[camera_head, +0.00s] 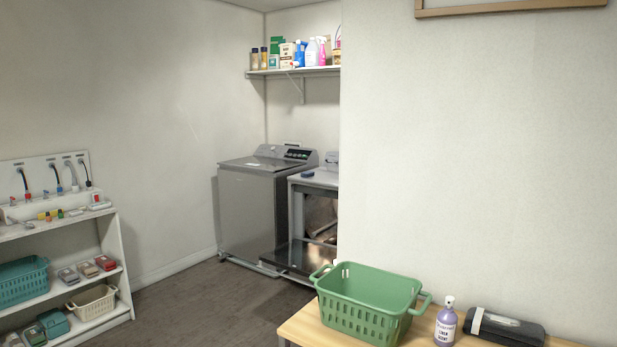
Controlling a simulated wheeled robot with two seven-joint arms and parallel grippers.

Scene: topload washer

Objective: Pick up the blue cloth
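No cloth that is clearly blue shows in the head view. A small dark blue item (308,174) lies on top of the right-hand machine, too small to tell whether it is cloth. A dark grey folded or rolled bundle (504,327) with a pale band lies on the wooden table at the lower right. Neither of my grippers is in view.
A green basket (368,323) and a purple bottle (445,322) stand on the wooden table (301,328). A grey topload washer (248,215) stands in the back corner beside a machine with its front door open (300,257). A white shelf unit (119,263) stands left. Floor between is clear.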

